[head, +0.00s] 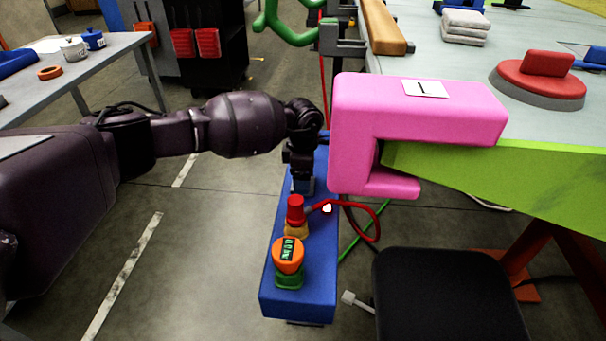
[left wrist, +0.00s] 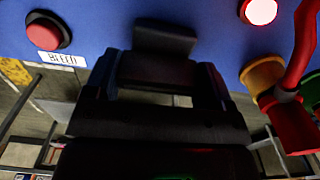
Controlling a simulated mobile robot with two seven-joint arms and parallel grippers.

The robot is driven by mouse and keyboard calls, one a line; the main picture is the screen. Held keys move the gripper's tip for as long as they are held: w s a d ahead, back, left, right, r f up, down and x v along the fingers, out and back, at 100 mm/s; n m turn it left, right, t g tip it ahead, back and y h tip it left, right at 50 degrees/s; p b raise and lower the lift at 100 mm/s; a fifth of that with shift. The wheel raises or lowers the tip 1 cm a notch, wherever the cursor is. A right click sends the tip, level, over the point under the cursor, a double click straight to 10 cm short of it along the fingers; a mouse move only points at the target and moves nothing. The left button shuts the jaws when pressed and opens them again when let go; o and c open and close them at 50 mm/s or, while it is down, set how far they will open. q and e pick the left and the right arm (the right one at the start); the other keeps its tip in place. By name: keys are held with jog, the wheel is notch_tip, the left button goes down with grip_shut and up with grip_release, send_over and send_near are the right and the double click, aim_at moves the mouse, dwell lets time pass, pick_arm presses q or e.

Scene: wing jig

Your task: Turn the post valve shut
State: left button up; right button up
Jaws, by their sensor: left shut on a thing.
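In the left wrist view my left gripper (left wrist: 165,75) is shut on a dark block-like handle against the blue face, which I take to be the post valve (left wrist: 165,38). The fingers hide most of the valve, so its exact turn angle cannot be told. A red button (left wrist: 48,32) with a BLEED label (left wrist: 57,60) and a lit red lamp (left wrist: 261,11) flank it. My right gripper is not in view.
A pink clamp-shaped block (head: 420,110) overhangs just right. A black stool (head: 445,295) stands at the front right.

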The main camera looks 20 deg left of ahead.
pick_arm(q)
jog(key=shift+f+m, duration=0.1)
jog(key=shift+m, duration=0.2)
dwell(0.4)
jog(key=o, duration=0.9)
jog(key=shift+r, duration=0.2)
